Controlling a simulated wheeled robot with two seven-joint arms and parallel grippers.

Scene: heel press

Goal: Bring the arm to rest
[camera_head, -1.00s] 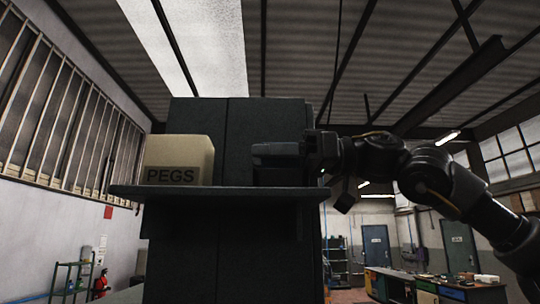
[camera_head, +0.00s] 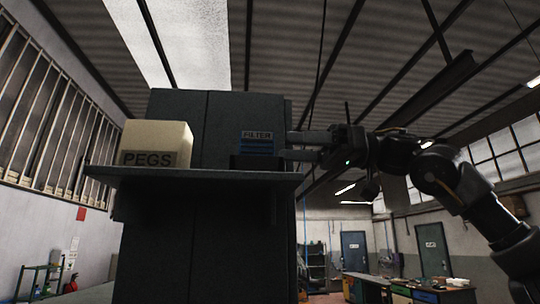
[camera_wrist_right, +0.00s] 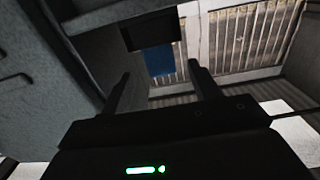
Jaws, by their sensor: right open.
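My right gripper (camera_head: 288,146) is at the right end of the grey shelf, with its two fingers apart and pointing left. It is open and nothing sits between the fingers. In the right wrist view the gripper (camera_wrist_right: 157,72) shows both fingers spread, with a blue and dark object (camera_wrist_right: 158,62) beyond the gap. In the head view a blue and black item labelled FILTER (camera_head: 257,145) stands on the shelf just left of the fingertips. Whether the fingertips touch it is hard to tell. My left gripper is out of view.
A tan box labelled PEGS (camera_head: 155,144) stands on the left of the shelf (camera_head: 190,178). A tall dark cabinet (camera_head: 180,125) rises behind it. Open room lies to the right, with workbenches (camera_head: 410,287) and doors far back.

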